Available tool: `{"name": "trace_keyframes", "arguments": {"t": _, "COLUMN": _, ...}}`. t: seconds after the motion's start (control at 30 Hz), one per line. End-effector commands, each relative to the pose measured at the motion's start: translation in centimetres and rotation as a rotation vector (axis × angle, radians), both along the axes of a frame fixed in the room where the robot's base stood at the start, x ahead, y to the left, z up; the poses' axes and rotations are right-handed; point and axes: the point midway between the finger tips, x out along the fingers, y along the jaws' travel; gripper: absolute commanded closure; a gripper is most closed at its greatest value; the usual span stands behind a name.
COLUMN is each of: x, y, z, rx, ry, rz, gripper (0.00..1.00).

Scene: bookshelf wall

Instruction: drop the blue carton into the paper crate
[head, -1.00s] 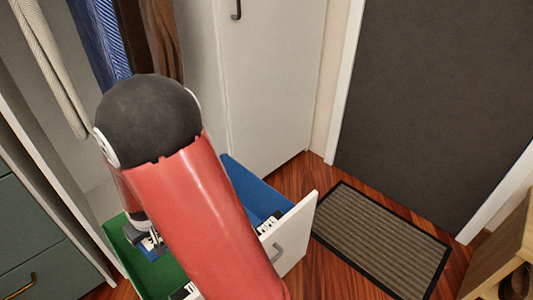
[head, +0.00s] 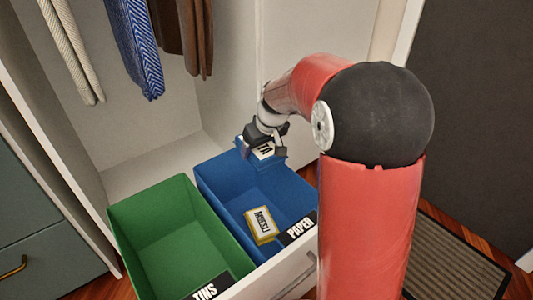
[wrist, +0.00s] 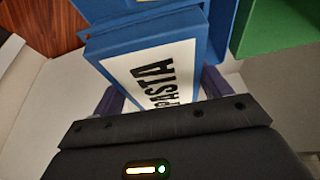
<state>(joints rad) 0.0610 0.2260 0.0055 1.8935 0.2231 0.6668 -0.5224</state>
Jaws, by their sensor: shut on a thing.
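The blue carton (head: 262,154) has a white label reading PASTA. My gripper (head: 266,143) is shut on it and holds it at the far right end of the paper crate; its exact height over the rim is hard to tell. In the wrist view the carton (wrist: 120,44) lies between my gripper's fingers (wrist: 160,100), its label facing the camera. The paper crate (head: 225,180) is blue and open-topped, with a black PAPER label at its front. My fingertips are partly hidden by the wrist and carton.
A green crate (head: 150,205) labelled TINS stands left of the paper crate and looks empty. A yellow MUESLI carton (head: 261,225) lies in the paper crate near its front. Clothes (head: 134,50) hang above and behind. A white drawer front (head: 280,275) borders the crates.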

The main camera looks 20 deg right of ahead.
Motion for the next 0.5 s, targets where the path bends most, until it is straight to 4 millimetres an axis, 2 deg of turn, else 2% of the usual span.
{"name": "trace_keyframes", "arguments": {"t": 0.17, "x": 0.1, "y": 0.0, "z": -0.5, "rx": 0.001, "ry": 0.0, "rz": 0.008, "gripper": 0.46}}
{"name": "trace_keyframes", "arguments": {"t": 0.5, "x": 0.0, "y": 0.0, "z": -4.4, "rx": 0.001, "ry": 0.0, "rz": 0.007, "gripper": 0.46}}
